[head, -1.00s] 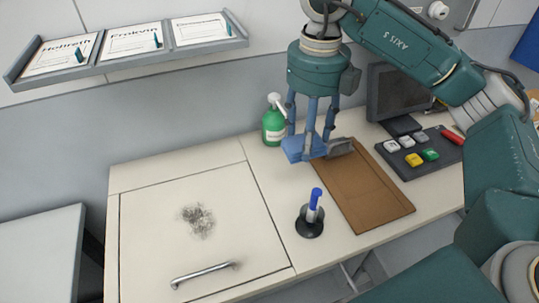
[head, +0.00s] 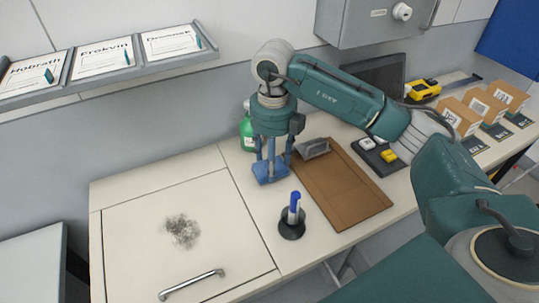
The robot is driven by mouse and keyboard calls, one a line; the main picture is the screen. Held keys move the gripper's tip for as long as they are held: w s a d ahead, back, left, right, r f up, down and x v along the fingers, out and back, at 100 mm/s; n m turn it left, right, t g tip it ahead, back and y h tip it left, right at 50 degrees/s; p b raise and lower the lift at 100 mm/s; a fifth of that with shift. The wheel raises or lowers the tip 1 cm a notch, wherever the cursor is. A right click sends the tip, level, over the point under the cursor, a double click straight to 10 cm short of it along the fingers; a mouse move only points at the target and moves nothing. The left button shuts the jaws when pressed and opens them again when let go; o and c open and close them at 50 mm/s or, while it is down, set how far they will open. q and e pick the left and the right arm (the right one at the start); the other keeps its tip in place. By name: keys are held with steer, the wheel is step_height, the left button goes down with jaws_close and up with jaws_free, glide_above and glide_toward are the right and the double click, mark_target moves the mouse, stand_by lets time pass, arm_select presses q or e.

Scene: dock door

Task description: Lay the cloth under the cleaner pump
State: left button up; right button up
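The cleaner pump is a green bottle (head: 247,133) at the back of the worktop, partly hidden behind my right gripper. The folded blue cloth (head: 269,174) is at the fingertips of my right gripper (head: 271,165), just in front and to the right of the bottle. The gripper points down and appears shut on the cloth. I cannot tell whether the cloth touches the worktop. My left gripper is out of view.
A blue marker (head: 294,205) stands in a black holder (head: 291,228). A brown board (head: 345,190) carries a grey object (head: 313,148). A dark smudge (head: 182,231) marks the hatch with a handle (head: 191,285). Cartons (head: 462,115) stand far right.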

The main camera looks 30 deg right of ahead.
steer(key=shift+w+r, duration=0.2)
steer(key=shift+w, duration=0.6)
steer(key=shift+w+d+f+p, duration=0.15)
steer(key=shift+f+p, duration=0.15)
steer(key=shift+p, duration=0.3)
steer(key=shift+f, duration=0.5)
steer(key=shift+f, duration=0.15)
steer(key=o, duration=1)
steer(key=shift+o, duration=0.2)
